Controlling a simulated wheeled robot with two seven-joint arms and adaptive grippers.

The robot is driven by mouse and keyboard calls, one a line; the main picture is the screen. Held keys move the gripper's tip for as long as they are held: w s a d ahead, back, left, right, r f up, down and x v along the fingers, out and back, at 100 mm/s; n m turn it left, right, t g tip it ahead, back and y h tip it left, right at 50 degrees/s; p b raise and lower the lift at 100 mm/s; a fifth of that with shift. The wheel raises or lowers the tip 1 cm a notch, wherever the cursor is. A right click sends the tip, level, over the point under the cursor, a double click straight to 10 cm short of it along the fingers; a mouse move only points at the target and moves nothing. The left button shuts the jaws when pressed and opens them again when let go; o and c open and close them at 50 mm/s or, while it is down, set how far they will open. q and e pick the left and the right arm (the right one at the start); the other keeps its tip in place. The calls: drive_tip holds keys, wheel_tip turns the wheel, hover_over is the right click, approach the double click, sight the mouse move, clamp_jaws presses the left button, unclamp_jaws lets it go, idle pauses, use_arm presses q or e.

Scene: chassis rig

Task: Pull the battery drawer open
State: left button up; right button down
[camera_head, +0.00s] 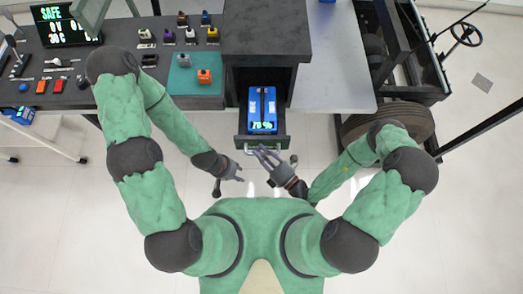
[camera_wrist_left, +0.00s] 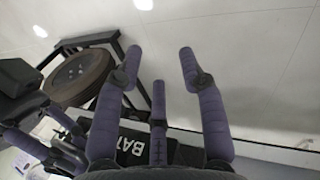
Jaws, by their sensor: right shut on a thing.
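The battery drawer (camera_head: 286,128) stands pulled out from the dark cabinet (camera_head: 266,35). A blue battery (camera_head: 262,104) with a green percentage readout lies in it. My right gripper (camera_head: 264,154) is shut on the drawer's pale handle (camera_head: 252,152) at its front edge. My left gripper (camera_head: 237,174) is open and empty, to the left of and below the handle, apart from it. In the left wrist view its fingers (camera_wrist_left: 188,65) are spread with nothing between them. A black panel lettered "BAT" (camera_wrist_left: 132,147) shows behind them, partly hidden.
A chassis with a tire (camera_head: 405,118) stands at right. Floor in front of the drawer is clear except for my arms.

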drive_tip(key=c, duration=1.4)
unclamp_jaws()
drive_tip(key=shift+d, duration=0.1)
drive_tip(key=shift+v, duration=5.95)
drive_tip(key=shift+f, duration=0.15)
